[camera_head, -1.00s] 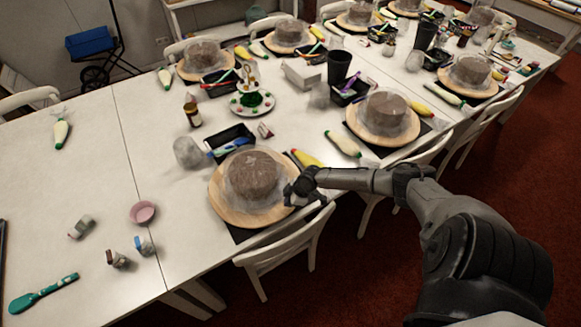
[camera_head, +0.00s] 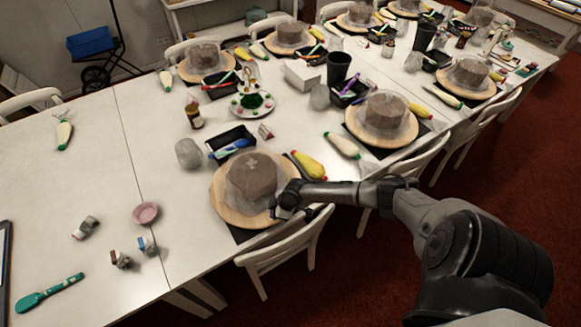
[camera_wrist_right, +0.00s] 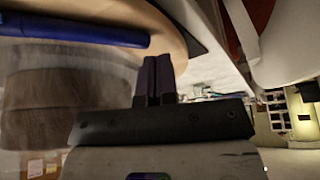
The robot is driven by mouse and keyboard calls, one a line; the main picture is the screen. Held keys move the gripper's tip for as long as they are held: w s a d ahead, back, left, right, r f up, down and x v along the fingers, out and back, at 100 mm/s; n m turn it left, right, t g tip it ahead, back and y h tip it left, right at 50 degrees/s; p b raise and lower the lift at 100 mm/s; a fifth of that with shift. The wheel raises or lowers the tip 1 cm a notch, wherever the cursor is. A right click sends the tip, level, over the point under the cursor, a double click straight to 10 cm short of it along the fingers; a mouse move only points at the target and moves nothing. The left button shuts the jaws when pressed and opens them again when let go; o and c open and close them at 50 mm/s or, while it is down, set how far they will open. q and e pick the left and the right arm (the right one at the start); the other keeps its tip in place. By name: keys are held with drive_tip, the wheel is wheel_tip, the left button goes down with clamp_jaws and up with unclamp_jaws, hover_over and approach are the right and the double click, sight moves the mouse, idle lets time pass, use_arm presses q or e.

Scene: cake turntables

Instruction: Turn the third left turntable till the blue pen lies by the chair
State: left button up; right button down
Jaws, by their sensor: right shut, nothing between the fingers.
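The nearest wooden turntable (camera_head: 222,204) bears a brown cake (camera_head: 252,178) under a clear wrap, at the table's front edge. It also shows in the right wrist view (camera_wrist_right: 165,38). A blue pen (camera_wrist_right: 75,30) lies along its rim in the right wrist view; I cannot make it out in the head view. A white chair (camera_head: 290,243) stands at the table edge by this turntable. My right gripper (camera_head: 282,208) is at the rim's right side near the chair. Its fingers (camera_wrist_right: 158,72) are together and empty, close to the rim; contact is unclear. My left gripper is out of view.
A black tray (camera_head: 231,140) with a blue item and a clear glass (camera_head: 188,153) stand behind the turntable. A yellow piping bag (camera_head: 309,165) lies to its right. Another turntable (camera_head: 355,127) stands farther right. The table's left part is mostly bare.

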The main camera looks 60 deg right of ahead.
drive_tip(key=shift+w+a, duration=2.35)
drive_tip(key=shift+a, duration=0.15)
wheel_tip(320, 180, up, 3)
drive_tip(key=shift+f+p, duration=0.1)
drive_tip(key=shift+p, duration=1)
